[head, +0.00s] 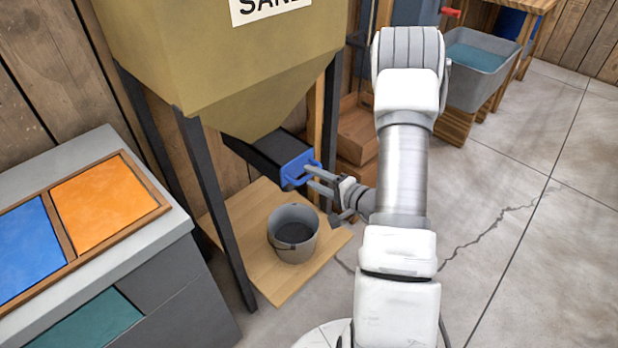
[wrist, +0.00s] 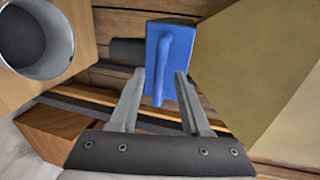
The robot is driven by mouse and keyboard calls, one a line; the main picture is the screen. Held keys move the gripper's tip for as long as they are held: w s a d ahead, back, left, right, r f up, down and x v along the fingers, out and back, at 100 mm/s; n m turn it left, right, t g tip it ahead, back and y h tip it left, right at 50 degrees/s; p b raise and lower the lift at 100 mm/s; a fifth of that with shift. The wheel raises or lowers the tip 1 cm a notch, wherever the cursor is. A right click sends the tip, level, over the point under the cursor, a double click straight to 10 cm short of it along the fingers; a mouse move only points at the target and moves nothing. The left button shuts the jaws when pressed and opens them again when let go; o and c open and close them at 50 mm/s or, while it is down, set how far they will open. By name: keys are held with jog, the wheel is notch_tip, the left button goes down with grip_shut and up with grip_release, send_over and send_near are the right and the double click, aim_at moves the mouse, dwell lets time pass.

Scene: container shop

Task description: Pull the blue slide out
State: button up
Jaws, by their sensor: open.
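The blue slide (head: 299,169) is a small blue plate with a handle at the end of a dark chute under the sand hopper (head: 270,110). My gripper (head: 309,178) is at the slide's front, its fingers pointing at the handle. In the wrist view the blue slide (wrist: 170,55) stands just ahead, with its upright bar handle between the lines of my two fingers (wrist: 160,74). My gripper is open. The handle's lower end lies close to the fingertips; I cannot tell whether they touch it.
A grey bucket (head: 293,228) stands on a wooden board (head: 262,268) below the chute. Dark hopper legs (head: 215,205) rise beside it. A grey cabinet (head: 180,235) with coloured panels is at left. A grey tub (head: 472,90) is at back right. The concrete floor at right is clear.

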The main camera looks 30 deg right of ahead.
jog(key=shift+x, duration=1.1)
grip_shut()
jog(key=shift+r, duration=0.1)
dwell(0.6)
